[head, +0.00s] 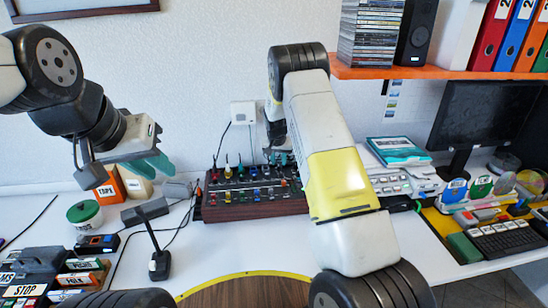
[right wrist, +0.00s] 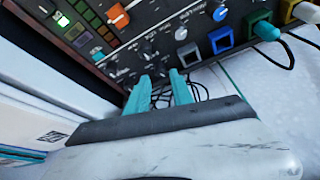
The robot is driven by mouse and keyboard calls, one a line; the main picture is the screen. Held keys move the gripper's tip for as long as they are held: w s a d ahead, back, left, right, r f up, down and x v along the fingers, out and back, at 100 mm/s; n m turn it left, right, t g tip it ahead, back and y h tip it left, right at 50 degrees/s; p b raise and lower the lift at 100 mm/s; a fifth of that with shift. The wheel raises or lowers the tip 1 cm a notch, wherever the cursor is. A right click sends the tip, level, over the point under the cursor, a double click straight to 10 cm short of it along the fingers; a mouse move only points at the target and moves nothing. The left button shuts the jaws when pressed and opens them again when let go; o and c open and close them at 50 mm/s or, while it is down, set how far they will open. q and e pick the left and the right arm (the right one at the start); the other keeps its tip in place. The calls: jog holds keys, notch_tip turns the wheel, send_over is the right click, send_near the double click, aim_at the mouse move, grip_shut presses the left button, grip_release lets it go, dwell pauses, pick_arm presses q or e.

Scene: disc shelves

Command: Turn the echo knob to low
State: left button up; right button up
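The dark mixer panel with wooden sides (head: 255,204) stands on the white desk against the wall. In the right wrist view its face (right wrist: 160,40) carries small dark knobs, an orange knob (right wrist: 118,15) and coloured sockets. The labels are too small to read, so I cannot tell which knob is echo. My right gripper (right wrist: 160,77) is at the panel, its teal fingers apart, with small dark knobs just beyond the tips. I see nothing clearly held between them. In the head view my right arm partly hides the panel. My left gripper (head: 153,165) hangs above the desk, left of the panel.
Coloured plugs and cables stand up from the panel. A small microphone (head: 157,240), a green-lidded jar (head: 85,214) and boxes lie to the left. A monitor (head: 485,120) and keyboard (head: 505,238) are at right. An orange shelf (head: 430,73) overhangs at upper right.

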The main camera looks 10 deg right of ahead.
aim_at(280, 167)
jog(key=shift+x, duration=1.8)
grip_shut()
jog(key=shift+n, duration=0.3)
jog(key=n+y, duration=0.1)
jog(key=n, duration=0.2)
jog(key=shift+d, duration=0.2)
jog(key=shift+n+y, duration=0.9)
jog(key=shift+n, duration=1.1)
